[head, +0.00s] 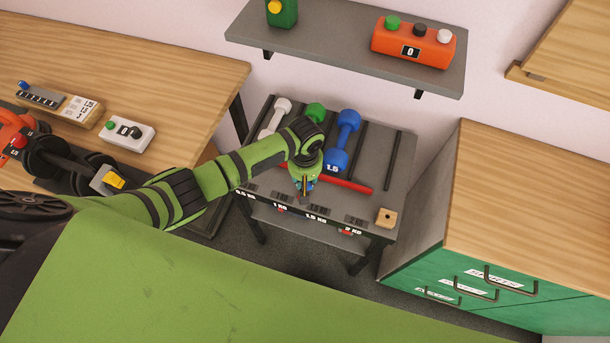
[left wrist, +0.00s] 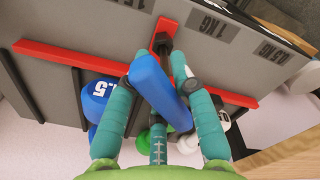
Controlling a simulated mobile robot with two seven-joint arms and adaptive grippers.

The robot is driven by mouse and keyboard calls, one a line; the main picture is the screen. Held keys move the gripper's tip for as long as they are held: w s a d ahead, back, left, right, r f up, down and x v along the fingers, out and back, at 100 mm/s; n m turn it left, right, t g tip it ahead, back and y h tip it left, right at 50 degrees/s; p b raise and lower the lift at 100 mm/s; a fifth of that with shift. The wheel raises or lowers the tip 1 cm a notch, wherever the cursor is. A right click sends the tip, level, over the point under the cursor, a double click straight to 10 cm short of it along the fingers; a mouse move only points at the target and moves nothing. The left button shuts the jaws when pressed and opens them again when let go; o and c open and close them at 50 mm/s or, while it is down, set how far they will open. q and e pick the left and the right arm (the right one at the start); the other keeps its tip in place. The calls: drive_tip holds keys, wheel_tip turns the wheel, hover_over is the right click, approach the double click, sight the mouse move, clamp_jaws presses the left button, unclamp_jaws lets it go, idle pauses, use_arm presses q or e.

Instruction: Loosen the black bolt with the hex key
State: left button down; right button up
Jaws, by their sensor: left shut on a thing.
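My left gripper (left wrist: 158,100) has teal fingers and is shut on the blue handle of the hex key (left wrist: 160,88). The dark end of the key reaches to the black bolt (left wrist: 162,42) at the crossing of the red bars (left wrist: 85,57); I cannot tell whether it is seated in the bolt. In the head view my left gripper (head: 304,178) is over the front of the grey rack, beside the red bar (head: 348,184), and hides the bolt. My right gripper is not in view.
On the rack (head: 400,165) lie a blue dumbbell (head: 345,135), a green one (head: 316,112) and a white one (head: 281,107), near my wrist. A small wooden block (head: 386,217) sits at its right front corner. A green-drawered cabinet (head: 490,275) stands to the right.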

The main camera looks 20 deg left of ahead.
use_arm(q)
drive_tip(key=n+p, duration=0.3)
drive_tip(key=n, duration=0.1)
drive_tip(key=shift+r+n, duration=0.1)
drive_tip(key=shift+n, duration=0.7)
drive_tip(key=shift+w+a+n, duration=0.1)
drive_tip(key=shift+a+n, duration=0.05)
drive_tip(key=shift+n, duration=0.45)
drive_tip(key=c, duration=1)
unclamp_jaws()
drive_tip(key=shift+o, duration=0.2)
